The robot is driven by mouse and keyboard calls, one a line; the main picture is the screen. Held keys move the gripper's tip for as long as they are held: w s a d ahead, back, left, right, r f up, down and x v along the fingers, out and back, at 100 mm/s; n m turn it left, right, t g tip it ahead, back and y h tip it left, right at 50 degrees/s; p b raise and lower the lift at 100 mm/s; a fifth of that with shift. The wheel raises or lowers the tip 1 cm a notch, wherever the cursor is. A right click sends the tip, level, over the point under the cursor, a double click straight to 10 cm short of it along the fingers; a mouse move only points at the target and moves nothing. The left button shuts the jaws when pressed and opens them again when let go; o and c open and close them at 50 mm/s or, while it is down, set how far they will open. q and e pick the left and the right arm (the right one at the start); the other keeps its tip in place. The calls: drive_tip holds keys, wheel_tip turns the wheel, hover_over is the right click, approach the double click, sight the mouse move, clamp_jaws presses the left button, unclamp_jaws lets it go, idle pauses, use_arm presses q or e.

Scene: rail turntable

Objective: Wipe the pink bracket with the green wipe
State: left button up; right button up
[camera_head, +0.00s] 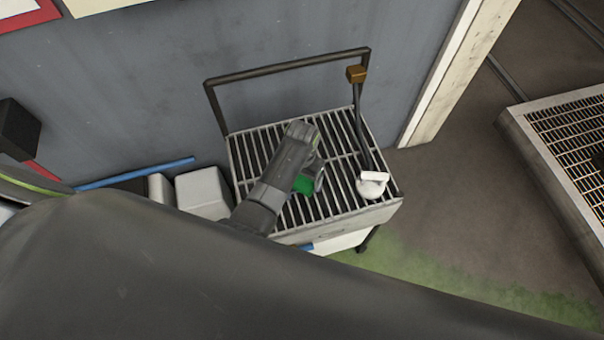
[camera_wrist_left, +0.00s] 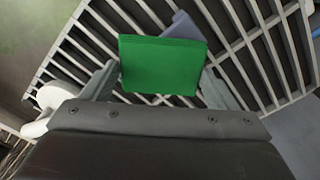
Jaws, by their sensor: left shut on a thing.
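The green wipe (camera_head: 304,185) is over the slatted top of a cart (camera_head: 394,209). My left gripper (camera_head: 312,180) is shut on it. In the left wrist view the green wipe (camera_wrist_left: 162,66) shows as a flat green block between the two fingers (camera_wrist_left: 160,88). A dull lavender-grey piece (camera_wrist_left: 186,27) shows just beyond the wipe, partly hidden by it. I cannot tell whether this is the pink bracket or whether the wipe touches it. No clearly pink thing shows in either view. My right gripper is not in view.
A white rounded object (camera_head: 372,186) stands on the cart's right side, near a dark post with a brown block (camera_head: 356,74). A dark handle frame (camera_head: 285,67) rises at the back, before a grey wall. Pale bins (camera_head: 203,190) stand left. Open floor lies right.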

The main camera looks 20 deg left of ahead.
use_arm(q)
drive_tip(key=shift+f, duration=0.6)
idle(0.5)
